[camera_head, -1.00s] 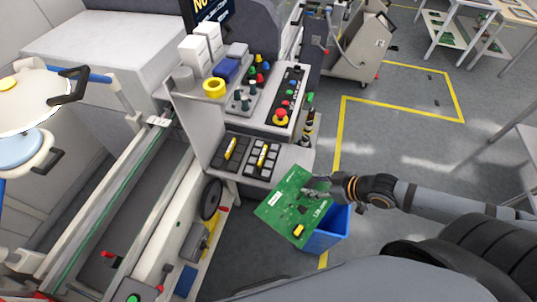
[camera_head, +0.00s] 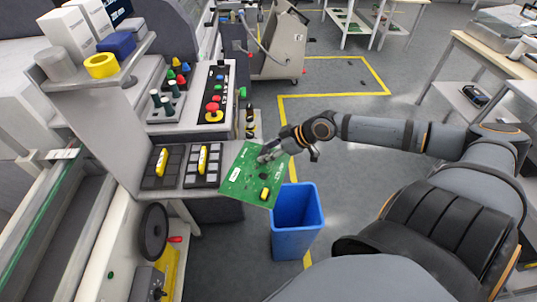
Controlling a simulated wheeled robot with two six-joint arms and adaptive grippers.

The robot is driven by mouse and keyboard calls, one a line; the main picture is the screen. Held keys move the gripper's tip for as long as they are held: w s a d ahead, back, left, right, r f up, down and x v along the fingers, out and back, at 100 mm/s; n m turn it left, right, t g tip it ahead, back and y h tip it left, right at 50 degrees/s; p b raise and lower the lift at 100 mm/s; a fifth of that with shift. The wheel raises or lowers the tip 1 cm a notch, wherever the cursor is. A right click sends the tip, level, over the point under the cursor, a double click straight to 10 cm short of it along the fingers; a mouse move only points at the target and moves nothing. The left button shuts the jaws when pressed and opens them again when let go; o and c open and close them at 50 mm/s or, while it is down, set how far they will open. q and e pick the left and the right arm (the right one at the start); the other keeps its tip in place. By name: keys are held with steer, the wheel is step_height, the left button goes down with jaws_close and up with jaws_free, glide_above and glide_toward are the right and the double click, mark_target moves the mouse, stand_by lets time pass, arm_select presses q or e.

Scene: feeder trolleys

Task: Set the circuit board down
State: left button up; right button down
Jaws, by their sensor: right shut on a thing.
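The green circuit board (camera_head: 247,178) is held tilted in the air by my right gripper (camera_head: 270,155). The gripper is shut on the board's upper right edge. The board hangs just right of the grey shelf with black trays and partly covers that shelf's right end in the picture. It also overlaps the upper left of the blue bin in the picture. A yellow part (camera_head: 265,193) shows on the board's lower right. My left gripper is not in view.
A blue bin (camera_head: 298,222) stands on the floor below the board. The machine's shelf holds two black trays (camera_head: 163,170) with yellow-handled tools. A control panel (camera_head: 213,92) with a red button is behind. The marked floor to the right is clear.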

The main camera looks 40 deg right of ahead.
steer(key=f+b, duration=0.3)
steer(key=shift+w+f, duration=0.15)
steer(key=shift+w, duration=0.05)
steer(key=shift+d+f, duration=0.1)
steer(key=shift+f, duration=0.1)
steer(key=c, duration=0.7)
jaws_free()
steer(key=shift+o, duration=0.2)
